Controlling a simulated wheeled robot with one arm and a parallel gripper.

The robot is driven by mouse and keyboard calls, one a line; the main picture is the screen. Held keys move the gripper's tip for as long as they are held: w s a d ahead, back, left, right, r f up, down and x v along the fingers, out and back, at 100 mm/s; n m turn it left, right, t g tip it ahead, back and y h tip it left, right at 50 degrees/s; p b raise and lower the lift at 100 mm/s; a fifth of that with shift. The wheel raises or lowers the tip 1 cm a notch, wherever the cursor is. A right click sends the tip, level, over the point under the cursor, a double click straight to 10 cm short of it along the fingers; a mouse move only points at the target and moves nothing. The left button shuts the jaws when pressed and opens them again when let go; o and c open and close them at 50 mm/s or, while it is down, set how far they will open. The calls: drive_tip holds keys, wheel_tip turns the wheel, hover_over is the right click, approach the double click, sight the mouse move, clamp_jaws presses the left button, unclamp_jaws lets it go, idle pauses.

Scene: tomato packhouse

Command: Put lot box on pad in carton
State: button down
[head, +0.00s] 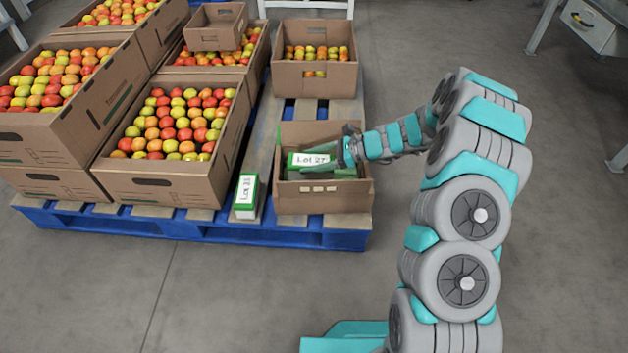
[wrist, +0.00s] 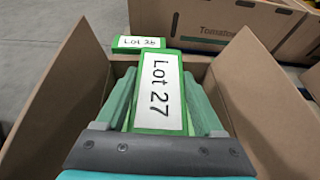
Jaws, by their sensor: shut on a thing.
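The Lot 27 box (head: 308,160), green with a white label, is between the fingers of my gripper (head: 325,169), inside the mouth of the open carton (head: 325,200). In the wrist view the Lot 27 box (wrist: 158,92) fills the space between both green fingers of my gripper (wrist: 162,95), which is shut on it. The carton's brown walls (wrist: 265,100) stand on both sides. I cannot tell whether the box touches the carton floor. No pad can be made out; the box and fingers cover much of the carton's inside.
A second green and white lot box (head: 246,195) stands on the blue pallet (head: 290,234), just left of the carton; it also shows in the wrist view (wrist: 138,43). Tomato cartons (head: 150,188) fill the pallet's left. Another carton (head: 315,75) with tomatoes stands behind.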

sight(313, 175)
wheel_tip(313, 175, down, 7)
drive_tip(key=shift+r+b, duration=0.2)
drive_tip(key=shift+b, duration=0.25)
drive_tip(key=shift+f, duration=0.1)
unclamp_jaws()
drive_tip(key=shift+d+r, duration=0.2)
drive_tip(key=p+v, duration=0.1)
drive_tip(key=v, duration=1)
drive_tip(key=shift+d+p, duration=0.3)
drive_tip(key=shift+r, duration=0.15)
